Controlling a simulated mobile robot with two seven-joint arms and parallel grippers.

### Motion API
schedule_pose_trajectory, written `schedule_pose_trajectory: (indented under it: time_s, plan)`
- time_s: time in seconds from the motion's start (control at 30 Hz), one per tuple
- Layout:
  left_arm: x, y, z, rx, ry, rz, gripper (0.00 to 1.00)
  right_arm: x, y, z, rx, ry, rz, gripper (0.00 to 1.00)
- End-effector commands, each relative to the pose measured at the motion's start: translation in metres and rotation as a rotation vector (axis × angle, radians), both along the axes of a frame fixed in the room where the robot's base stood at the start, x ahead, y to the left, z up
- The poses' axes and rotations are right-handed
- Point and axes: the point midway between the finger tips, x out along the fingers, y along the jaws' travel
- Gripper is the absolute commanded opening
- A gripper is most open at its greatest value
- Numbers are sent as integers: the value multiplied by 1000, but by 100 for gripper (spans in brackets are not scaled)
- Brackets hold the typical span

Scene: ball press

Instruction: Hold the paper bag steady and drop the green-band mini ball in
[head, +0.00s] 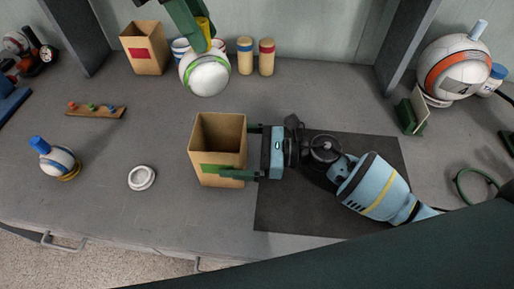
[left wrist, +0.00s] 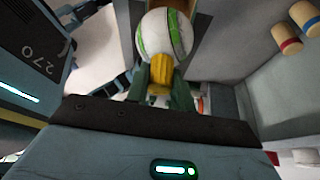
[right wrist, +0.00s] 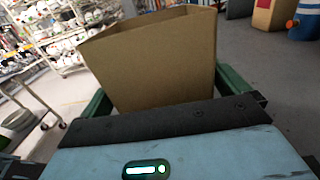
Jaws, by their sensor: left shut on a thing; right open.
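The paper bag (head: 218,133), brown with a green patch, stands upright and open-topped on the workbench. My right gripper (head: 238,152) is open with its fingers on either side of the bag; the bag (right wrist: 155,60) fills the space between them in the right wrist view. I cannot tell whether the fingers touch it. The green-band mini ball (head: 207,75) is white with a yellow stub on top. My left gripper (head: 204,32) is shut on that yellow stub, behind and above the bag. The ball (left wrist: 165,36) also shows beyond the fingertips in the left wrist view.
A red-patch bag (head: 145,50), cups and two capped cylinders (head: 256,57) stand along the back. A blue-topped mini ball (head: 57,160) and white ring (head: 142,178) lie left. A dark mat (head: 300,205) lies under my right arm. A large ball (head: 452,68) stands at right.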

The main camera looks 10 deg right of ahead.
Motion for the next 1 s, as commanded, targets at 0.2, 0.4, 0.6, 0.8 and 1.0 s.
schedule_pose_trajectory:
  time_s: [0.2,0.4,0.6,0.8,1.0]
  plan:
    - [0,0,0,0,0,0,0,8,25,1,1,-1,-1,100]
    - [0,0,0,0,0,0,0,9,32,0,0,-1,-1,100]
    - [0,0,0,0,0,0,0,9,33,0,0,-1,-1,100]
    - [0,0,0,0,0,0,0,9,32,0,0,-1,-1,80]
    - [0,0,-2,0,0,0,0,9,32,0,0,-1,-1,73]
